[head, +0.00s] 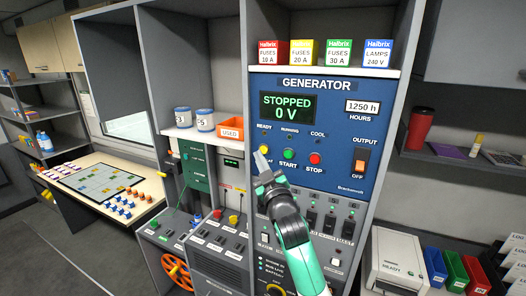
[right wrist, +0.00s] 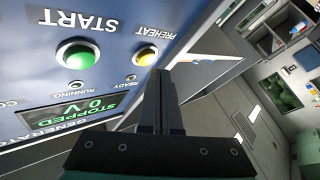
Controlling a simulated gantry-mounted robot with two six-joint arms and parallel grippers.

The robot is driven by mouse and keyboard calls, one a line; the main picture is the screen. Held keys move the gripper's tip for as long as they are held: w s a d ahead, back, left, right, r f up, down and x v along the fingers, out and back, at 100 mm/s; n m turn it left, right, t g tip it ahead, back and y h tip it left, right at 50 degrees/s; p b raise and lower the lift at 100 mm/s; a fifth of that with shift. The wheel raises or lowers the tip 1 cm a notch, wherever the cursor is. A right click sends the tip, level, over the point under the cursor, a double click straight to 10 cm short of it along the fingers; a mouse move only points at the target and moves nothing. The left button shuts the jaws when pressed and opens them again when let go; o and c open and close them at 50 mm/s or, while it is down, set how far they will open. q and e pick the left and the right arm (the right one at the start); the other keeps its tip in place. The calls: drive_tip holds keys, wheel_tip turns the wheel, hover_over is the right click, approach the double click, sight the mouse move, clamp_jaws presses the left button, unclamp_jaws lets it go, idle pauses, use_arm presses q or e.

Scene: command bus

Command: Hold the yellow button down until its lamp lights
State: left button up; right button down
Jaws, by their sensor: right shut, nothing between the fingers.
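The yellow button (head: 264,149) is on the blue generator panel (head: 340,185), left of the green START button (head: 289,154) and the red STOP button (head: 316,158). In the right wrist view the yellow button (right wrist: 146,54) sits under the PREHEAT label. A small READY lamp (right wrist: 131,78) beside it looks unlit. My right gripper (head: 262,162) is shut and empty, its tips close to the yellow button and just below it in the head view. In the wrist view the tips (right wrist: 160,73) are beside the button; I cannot tell whether they touch it. My left gripper is not in view.
The display (head: 288,107) reads STOPPED and 0 V. An orange OUTPUT switch (head: 360,162) is at the panel's right, marked OFF. Several fuse and lamp boxes (head: 338,55) stand on the shelf above. Rows of dark switches (head: 330,222) lie below the panel.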

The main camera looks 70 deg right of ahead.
idle(0.4)
drive_tip(key=shift+d, duration=0.45)
drive_tip(key=shift+d, duration=0.4)
idle(1.4)
idle(4.1)
drive_tip(key=shift+a, duration=0.85)
drive_tip(key=shift+a, duration=2.5)
